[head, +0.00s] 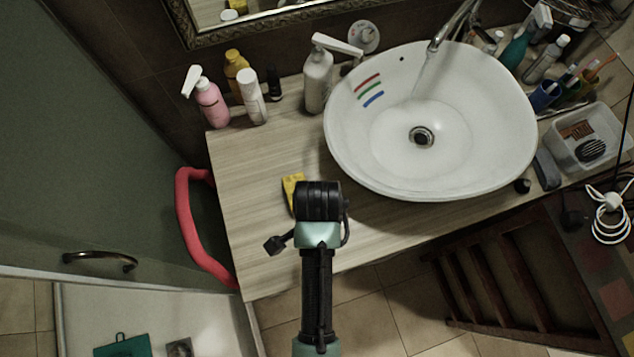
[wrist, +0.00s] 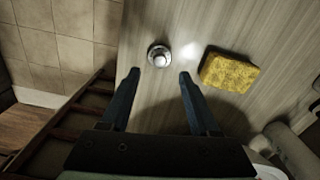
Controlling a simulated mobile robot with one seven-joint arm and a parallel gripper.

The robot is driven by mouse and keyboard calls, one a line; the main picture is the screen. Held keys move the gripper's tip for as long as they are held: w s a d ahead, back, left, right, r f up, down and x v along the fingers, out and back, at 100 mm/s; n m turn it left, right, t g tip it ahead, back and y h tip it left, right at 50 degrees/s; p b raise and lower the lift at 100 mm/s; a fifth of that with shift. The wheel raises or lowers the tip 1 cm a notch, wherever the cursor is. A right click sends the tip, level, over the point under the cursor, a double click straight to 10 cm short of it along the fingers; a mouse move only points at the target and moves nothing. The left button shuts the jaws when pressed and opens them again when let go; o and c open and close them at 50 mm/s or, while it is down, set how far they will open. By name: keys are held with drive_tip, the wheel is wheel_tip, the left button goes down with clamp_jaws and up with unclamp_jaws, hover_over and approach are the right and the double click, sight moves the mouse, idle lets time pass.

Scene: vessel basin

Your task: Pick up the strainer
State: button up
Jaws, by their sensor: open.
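The strainer (wrist: 160,55) is a small round metal piece with a shiny knob in the wrist view. It lies on the light wood-grain countertop (wrist: 225,30), just beyond the fingertips and roughly in line with the gap between them. My gripper (wrist: 158,75) is open and empty above the counter, one finger on either side of the gap. In the head view my wrist covers the spot, so the strainer and my fingertips are hidden there.
A yellow sponge (wrist: 229,70) lies right of the strainer; part of it shows in the head view (head: 291,187). A white basin (head: 470,175) with running water stands right. Bottles (head: 318,82) line the back. The counter's left part is clear.

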drive_tip(key=shift+f+p, duration=0.55)
drive_tip(key=shift+f, duration=2.2)
drive_tip(key=shift+c, duration=0.3)
clamp_jaws()
